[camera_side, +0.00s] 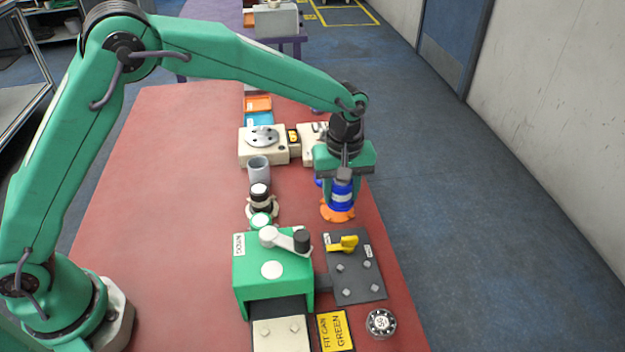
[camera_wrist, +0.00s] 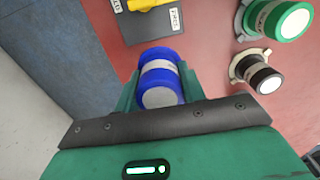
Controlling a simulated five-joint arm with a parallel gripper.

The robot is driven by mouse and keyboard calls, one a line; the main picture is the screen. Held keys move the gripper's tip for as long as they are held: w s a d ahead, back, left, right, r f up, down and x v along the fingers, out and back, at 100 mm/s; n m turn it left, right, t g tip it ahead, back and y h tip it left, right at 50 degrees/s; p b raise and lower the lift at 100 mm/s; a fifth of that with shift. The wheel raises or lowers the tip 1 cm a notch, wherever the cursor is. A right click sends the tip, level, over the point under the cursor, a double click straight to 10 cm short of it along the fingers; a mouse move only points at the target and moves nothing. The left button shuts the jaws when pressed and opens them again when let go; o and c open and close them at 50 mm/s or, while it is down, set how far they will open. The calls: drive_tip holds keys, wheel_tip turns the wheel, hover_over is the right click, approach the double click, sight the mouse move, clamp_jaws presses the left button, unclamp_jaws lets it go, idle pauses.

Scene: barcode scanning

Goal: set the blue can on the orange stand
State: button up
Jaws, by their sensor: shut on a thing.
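The blue can (camera_side: 341,196) with a white band is upright between my gripper's fingers in the side view. My gripper (camera_side: 342,186) points down and is shut on it. The orange stand (camera_side: 338,215) shows directly below the can, its rim spreading out around the can's lower end. I cannot tell whether the can rests on it or hangs just above. In the wrist view the blue can (camera_wrist: 159,72) sits between the green fingers of my gripper (camera_wrist: 160,80), its pale end facing the camera. The orange stand is hidden there.
A green box (camera_side: 272,270) with a crank and a dark plate (camera_side: 356,275) with a yellow handle are in front. A beige turntable device (camera_side: 262,145) is behind.

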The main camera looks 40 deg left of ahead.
sight(339, 184)
drive_tip(key=w+a+f, duration=0.2)
drive_tip(key=w, duration=0.1)
drive_tip(key=shift+w+a+f, duration=0.15)
drive_tip(key=shift+a+f, duration=0.1)
drive_tip(key=shift+f, duration=2)
drive_tip(key=shift+f, duration=0.1)
drive_tip(key=o, duration=1)
drive_tip(key=shift+o, duration=0.2)
wheel_tip(339, 184, up, 12)
